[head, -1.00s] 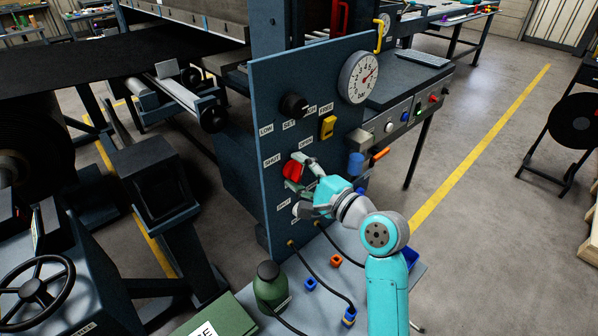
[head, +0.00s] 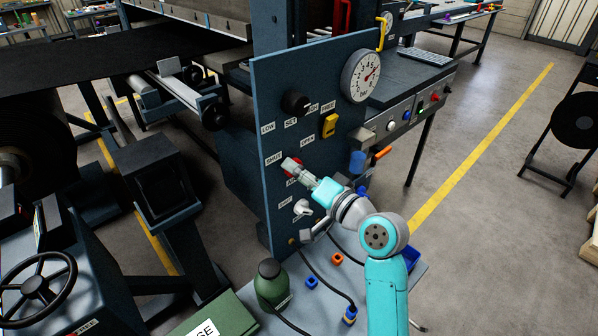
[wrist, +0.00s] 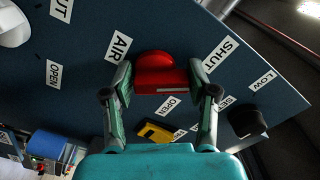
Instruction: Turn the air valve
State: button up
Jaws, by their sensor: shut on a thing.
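The air valve is a red handle (wrist: 162,75) on the blue panel (wrist: 60,110). In the wrist view it lies between my gripper's two fingers (wrist: 160,82), below the AIR label (wrist: 118,46) and between it and the SHUT label (wrist: 221,54). An OPEN label (wrist: 169,105) is nearby. In the head view my gripper (head: 291,167) is at the panel and mostly hides the red handle (head: 297,172). My gripper is shut on the handle.
A black knob (head: 296,104), a yellow switch (head: 329,126) and a pressure gauge (head: 360,77) are on the panel above. A white lever (head: 302,207) is below. A green bottle (head: 271,285) stands on the shelf by hoses and small blocks.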

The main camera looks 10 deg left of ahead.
jog(key=shift+r+n, duration=0.15)
jog(key=shift+n, duration=0.95)
jog(key=shift+a, duration=0.1)
jog(key=o, duration=1.1)
jog(key=shift+s, duration=0.1)
jog(key=v, duration=1.2)
